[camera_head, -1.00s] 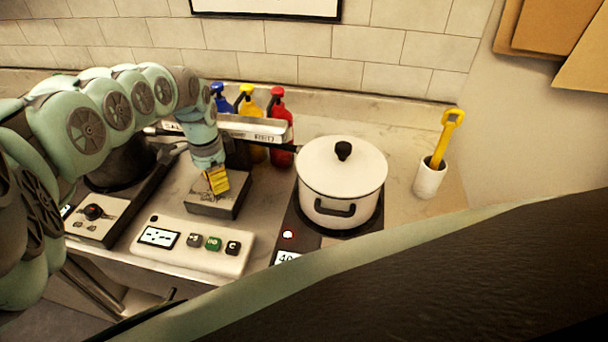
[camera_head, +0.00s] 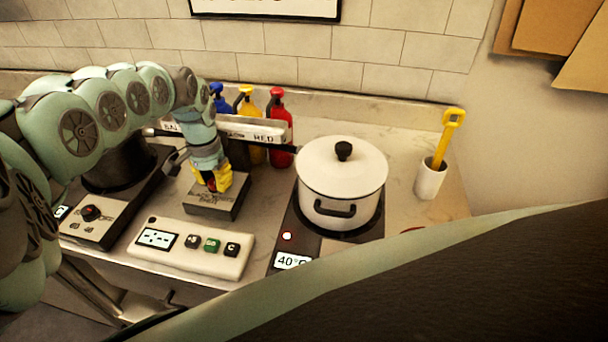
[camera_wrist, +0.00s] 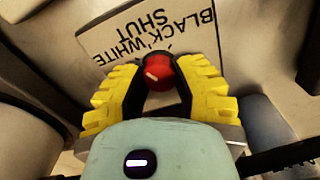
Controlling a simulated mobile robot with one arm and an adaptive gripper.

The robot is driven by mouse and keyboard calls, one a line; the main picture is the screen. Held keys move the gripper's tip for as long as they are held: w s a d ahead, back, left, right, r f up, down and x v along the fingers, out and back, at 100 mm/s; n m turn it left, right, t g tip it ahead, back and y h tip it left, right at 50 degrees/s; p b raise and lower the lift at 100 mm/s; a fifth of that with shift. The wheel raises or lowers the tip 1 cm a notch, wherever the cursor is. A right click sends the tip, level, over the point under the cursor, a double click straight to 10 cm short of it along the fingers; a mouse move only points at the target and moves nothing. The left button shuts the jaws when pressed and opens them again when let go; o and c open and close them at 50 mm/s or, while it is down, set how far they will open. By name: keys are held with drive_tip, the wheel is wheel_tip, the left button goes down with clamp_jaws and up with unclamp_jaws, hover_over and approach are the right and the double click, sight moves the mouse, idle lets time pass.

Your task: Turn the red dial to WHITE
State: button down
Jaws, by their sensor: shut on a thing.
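The red dial (camera_wrist: 158,72) shows in the wrist view between my yellow fingers, with a short white mark on its face. It sits on a panel (camera_wrist: 125,35) lettered BLACK, WHITE and SHUT. I cannot tell clearly which word the mark points at. My gripper (camera_wrist: 170,78) is shut on the dial, one finger at each side.
A white lidded pot (camera_head: 342,178) stands on a hob at right, its display (camera_head: 291,261) reading 40°. A button panel (camera_head: 190,245) lies in front, and a dark-knobbed box (camera_head: 92,220) at left. Blue, yellow and red bottles (camera_head: 279,125) stand behind. A white cup (camera_head: 430,180) holds a yellow tool.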

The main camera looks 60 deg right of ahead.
sight(214, 180)
drive_tip(key=shift+n, duration=1.2)
drive_tip(key=c, duration=0.6)
unclamp_jaws()
drive_tip(key=shift+c, duration=0.2)
wheel_tip(214, 180, up, 12)
